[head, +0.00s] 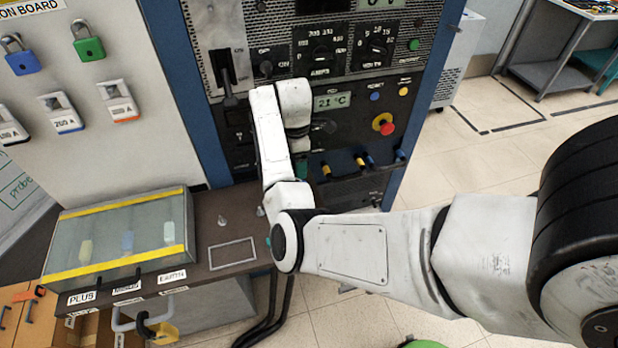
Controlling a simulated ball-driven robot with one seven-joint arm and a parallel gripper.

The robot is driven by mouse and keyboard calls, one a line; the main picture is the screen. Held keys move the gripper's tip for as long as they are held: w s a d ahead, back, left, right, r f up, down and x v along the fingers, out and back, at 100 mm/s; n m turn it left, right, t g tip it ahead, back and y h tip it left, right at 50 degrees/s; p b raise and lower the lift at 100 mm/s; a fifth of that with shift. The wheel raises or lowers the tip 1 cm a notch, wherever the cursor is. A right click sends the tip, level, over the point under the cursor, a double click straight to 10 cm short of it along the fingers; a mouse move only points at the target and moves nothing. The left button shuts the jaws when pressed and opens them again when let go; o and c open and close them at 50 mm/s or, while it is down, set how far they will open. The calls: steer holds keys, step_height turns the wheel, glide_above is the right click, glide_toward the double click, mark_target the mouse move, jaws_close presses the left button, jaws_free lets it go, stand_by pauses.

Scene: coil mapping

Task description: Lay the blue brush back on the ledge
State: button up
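I cannot make out a blue brush anywhere in the head view. A dark ledge (207,232) with labels along its front edge runs below the test panel. It bears a light rectangular outline and a small pale peg. My white arm reaches in from the right, bends above the ledge's right end and rises in front of the panel. Its far end turns down close to the panel. My gripper's fingers are hidden or too small to tell behind the arm, so I cannot see whether they hold anything. A small green patch shows just below the arm's end; I cannot tell what it is.
A clear case (120,237) with yellow edge strips stands on the ledge's left part. The panel (345,60) has knobs, a red stop button (384,124) and yellow and blue plugs. Padlocks (88,40) hang on the left board. Open floor lies right of the panel.

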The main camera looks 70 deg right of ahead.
steer(key=s+a+f+m, duration=0.1)
steer(key=s+a+m, duration=0.2)
steer(key=s+a, duration=0.3)
steer(key=s+a+f+m, duration=0.1)
steer(key=s+a+m, duration=0.2)
steer(key=s+a, duration=0.4)
steer(key=s+a+f+m+t, duration=0.1)
steer(key=s+a, duration=0.5)
steer(key=a, duration=0.8)
steer(key=shift+s+a+f+m, duration=0.35)
steer(key=shift+f+m, duration=0.05)
steer(key=shift+m, duration=0.5)
